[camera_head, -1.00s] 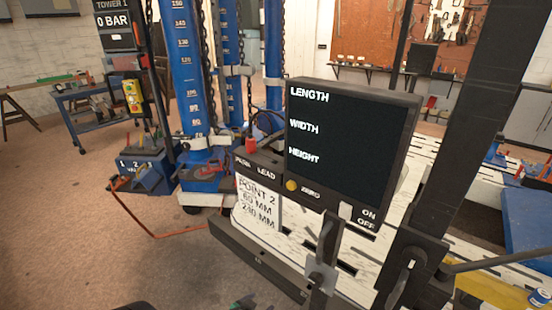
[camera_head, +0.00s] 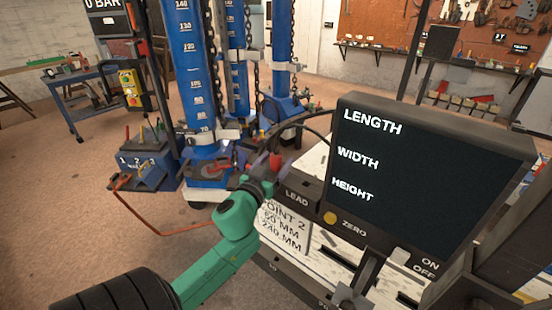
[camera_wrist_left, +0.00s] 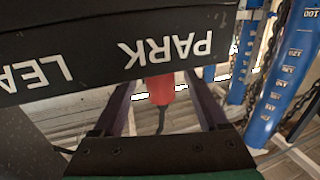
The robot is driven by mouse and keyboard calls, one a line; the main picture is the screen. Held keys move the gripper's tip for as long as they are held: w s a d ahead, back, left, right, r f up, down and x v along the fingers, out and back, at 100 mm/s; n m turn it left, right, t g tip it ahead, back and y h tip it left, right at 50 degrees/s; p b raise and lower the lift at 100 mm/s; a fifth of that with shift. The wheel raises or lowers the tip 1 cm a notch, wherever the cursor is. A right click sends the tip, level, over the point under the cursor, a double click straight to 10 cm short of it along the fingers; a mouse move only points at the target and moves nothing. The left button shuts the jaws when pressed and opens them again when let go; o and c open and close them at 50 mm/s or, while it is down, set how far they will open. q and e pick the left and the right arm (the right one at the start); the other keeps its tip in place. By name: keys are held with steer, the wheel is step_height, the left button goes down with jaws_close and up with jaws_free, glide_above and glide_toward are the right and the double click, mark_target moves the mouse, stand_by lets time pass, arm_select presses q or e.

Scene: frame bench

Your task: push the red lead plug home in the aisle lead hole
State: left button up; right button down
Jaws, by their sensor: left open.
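The red lead plug (camera_head: 275,161) stands at the PARK end of the dark socket strip (camera_head: 296,197) beside the display. In the left wrist view the red plug (camera_wrist_left: 160,89) shows below the PARK lettering, with a dark lead hanging from it. My left gripper (camera_head: 268,166) reaches in from the left on its green arm. Its jaws are open, with one purple-grey finger on each side of the plug in the left wrist view (camera_wrist_left: 162,85). I cannot tell whether a finger touches it. The aisle lead hole cannot be made out. My right gripper is out of view.
The display box (camera_head: 425,170) reading LENGTH, WIDTH and HEIGHT stands close to the right of my gripper. Blue scaled columns (camera_head: 196,75) with chains stand behind. A valve box (camera_head: 146,168) with a red hose is at left. Open floor lies at lower left.

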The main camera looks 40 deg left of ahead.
mark_target(281, 154)
arm_select(q)
steer(key=x, duration=0.3)
steer(key=shift+w+a+r+p, duration=0.1)
steer(key=shift+r+p, duration=0.05)
steer(key=shift+p, duration=0.25)
steer(key=shift+w, duration=0.4)
steer(key=shift+s, duration=0.1)
jaws_close()
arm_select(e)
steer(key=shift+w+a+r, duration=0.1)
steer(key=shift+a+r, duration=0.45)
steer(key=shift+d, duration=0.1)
